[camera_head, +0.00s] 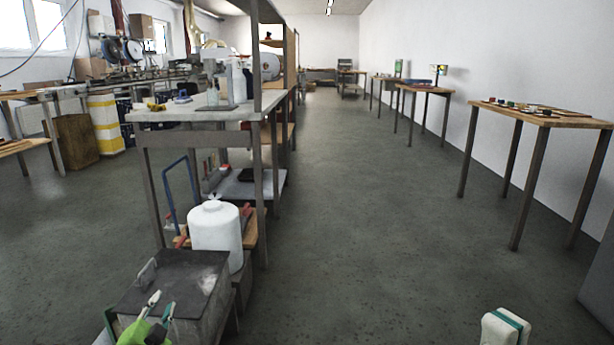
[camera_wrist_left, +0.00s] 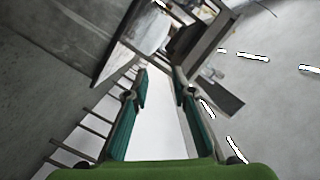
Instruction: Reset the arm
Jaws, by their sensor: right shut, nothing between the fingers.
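My left gripper (camera_head: 160,305), green with pale fingertips, is at the bottom left of the head view, in front of a grey metal box. In the left wrist view my left gripper (camera_wrist_left: 162,84) has its two teal-padded fingers apart, with nothing between them. My right gripper (camera_head: 505,328) is at the bottom edge of the head view, right of centre, over the floor. Its white and teal fingers are together and hold nothing. Most of both arms is out of the picture.
The grey metal box (camera_head: 180,270) and a white canister (camera_head: 215,232) stand close to my left gripper. A workbench (camera_head: 185,117) is behind them. A wooden table (camera_head: 545,118) stands at the right wall. The aisle floor (camera_head: 350,200) between is clear.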

